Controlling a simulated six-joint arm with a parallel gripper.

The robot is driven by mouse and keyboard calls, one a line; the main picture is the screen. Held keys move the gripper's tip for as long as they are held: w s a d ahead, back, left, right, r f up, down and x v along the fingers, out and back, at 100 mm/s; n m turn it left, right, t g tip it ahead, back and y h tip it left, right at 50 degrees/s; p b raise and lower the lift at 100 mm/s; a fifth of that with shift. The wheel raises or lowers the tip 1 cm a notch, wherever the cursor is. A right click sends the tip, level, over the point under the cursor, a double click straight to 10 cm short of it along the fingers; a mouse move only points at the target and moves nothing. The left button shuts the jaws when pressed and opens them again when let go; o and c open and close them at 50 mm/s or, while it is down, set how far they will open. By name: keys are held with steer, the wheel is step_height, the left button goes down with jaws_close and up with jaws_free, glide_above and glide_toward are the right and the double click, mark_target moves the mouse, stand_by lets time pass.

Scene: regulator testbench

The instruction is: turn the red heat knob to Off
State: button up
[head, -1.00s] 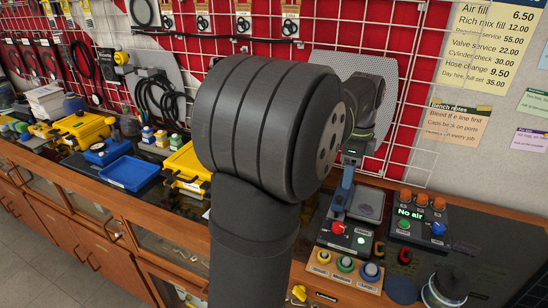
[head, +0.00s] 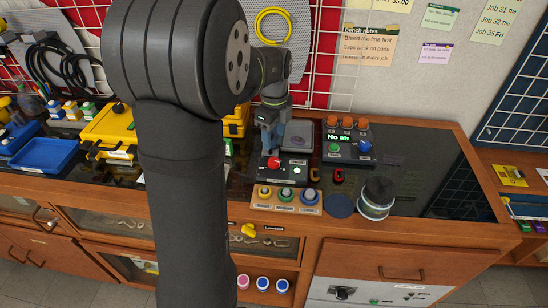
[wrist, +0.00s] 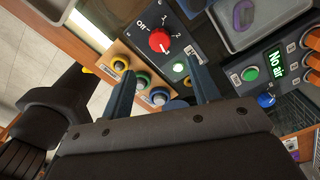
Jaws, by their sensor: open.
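The red heat knob (head: 274,163) sits on a dark control box at the back of the bench. In the wrist view the red knob (wrist: 160,41) is in full sight, with Off at its upper left and 1, 2 and 3 to its right. A white mark on it appears to point to the lower right, towards 3. My gripper (wrist: 161,62) is open and empty, its two blue fingers apart, with the knob showing beyond and between their tips. In the head view my gripper (head: 267,152) is just above and behind the knob; my arm hides part of the bench.
A wooden strip with yellow, green and blue buttons (head: 286,195) lies in front. The "No air" panel (head: 347,140) stands to the right, a round jar (head: 376,200) near it. The bench's far right is clear.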

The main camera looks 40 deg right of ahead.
mark_target(274, 161)
step_height(274, 161, down, 10)
steer(key=shift+r, duration=0.25)
steer(key=c, duration=1)
